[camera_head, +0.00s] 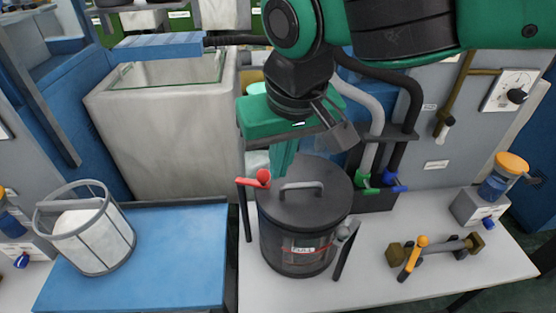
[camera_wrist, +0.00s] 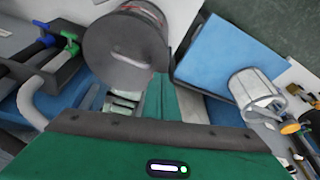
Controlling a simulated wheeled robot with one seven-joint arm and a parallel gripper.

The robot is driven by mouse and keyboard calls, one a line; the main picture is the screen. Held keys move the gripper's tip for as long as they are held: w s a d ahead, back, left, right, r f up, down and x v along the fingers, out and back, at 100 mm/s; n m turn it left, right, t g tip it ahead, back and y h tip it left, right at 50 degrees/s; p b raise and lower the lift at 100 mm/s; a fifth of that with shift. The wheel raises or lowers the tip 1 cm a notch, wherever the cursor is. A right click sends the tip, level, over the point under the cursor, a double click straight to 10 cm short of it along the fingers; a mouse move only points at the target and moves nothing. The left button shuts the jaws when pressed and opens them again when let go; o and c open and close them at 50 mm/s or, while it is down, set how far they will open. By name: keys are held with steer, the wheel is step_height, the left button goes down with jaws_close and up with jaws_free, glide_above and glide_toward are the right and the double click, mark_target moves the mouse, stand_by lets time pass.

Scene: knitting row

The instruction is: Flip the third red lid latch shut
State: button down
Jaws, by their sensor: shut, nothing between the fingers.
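A dark round pot with a grey-handled lid (camera_head: 304,188) stands on the pale bench, and it also shows in the wrist view (camera_wrist: 125,50). A red latch lever with a round knob (camera_head: 263,178) is at the lid's left rim, above a dark post. A grey-knobbed lever (camera_head: 343,234) is at the pot's front right. No other red latch shows clearly, so I cannot tell which is the third. My gripper (camera_head: 282,172), with green fingers, is shut and empty, pointing down at the back left of the lid, close to the red knob. Contact cannot be told.
A blue table (camera_head: 170,250) at left holds a white caged basket (camera_head: 92,240). Hoses with green and blue valves (camera_head: 380,183) stand behind the pot. A yellow-handled lever (camera_head: 415,255) and an orange-capped jar (camera_head: 505,175) are at right. A pale tank (camera_head: 165,140) stands behind.

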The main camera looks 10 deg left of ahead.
steer(key=x, duration=0.8)
steer(key=shift+w+a+f, duration=0.2)
steer(key=shift+w+a, duration=0.05)
steer(key=shift+w, duration=0.25)
steer(key=shift+w+a+f, duration=0.15)
steer(key=shift+w+a, duration=0.15)
steer(key=shift+w, duration=0.15)
steer(key=shift+w+a+f, duration=0.15)
steer(key=shift+w+a, duration=0.25)
steer(key=shift+w, duration=0.35)
steer(key=shift+a, duration=0.1)
